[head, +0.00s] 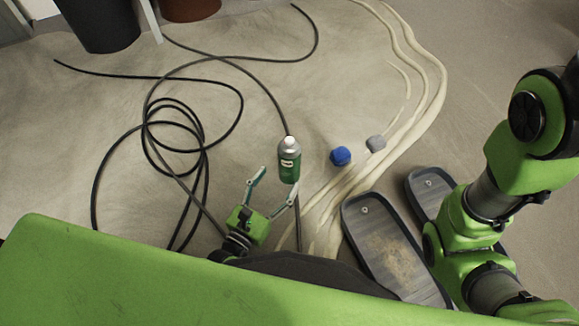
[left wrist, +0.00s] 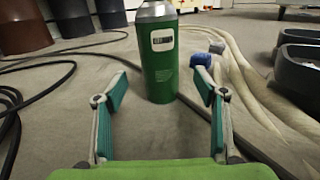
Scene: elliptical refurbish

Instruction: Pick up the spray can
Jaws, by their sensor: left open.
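The spray can (head: 289,162) is green with a grey top and a pale cap, and stands upright on the floor. In the left wrist view the can (left wrist: 159,65) is straight ahead, with its top cut off by the frame edge. My left gripper (head: 271,184) is open, with its fingers pointing toward the can. In the left wrist view the open fingertips (left wrist: 158,82) lie to the left and right of the can, and the can appears just beyond them, with gaps on both sides. My right arm shows at the right of the head view, but its gripper does not.
A black cable (head: 184,110) lies in loops left of the can. A blue object (head: 340,156) and a grey one (head: 376,143) lie to its right, beside pale hoses (head: 432,90). Dark trays (head: 388,250) lie at the lower right. Dark pots (head: 103,25) stand at the back.

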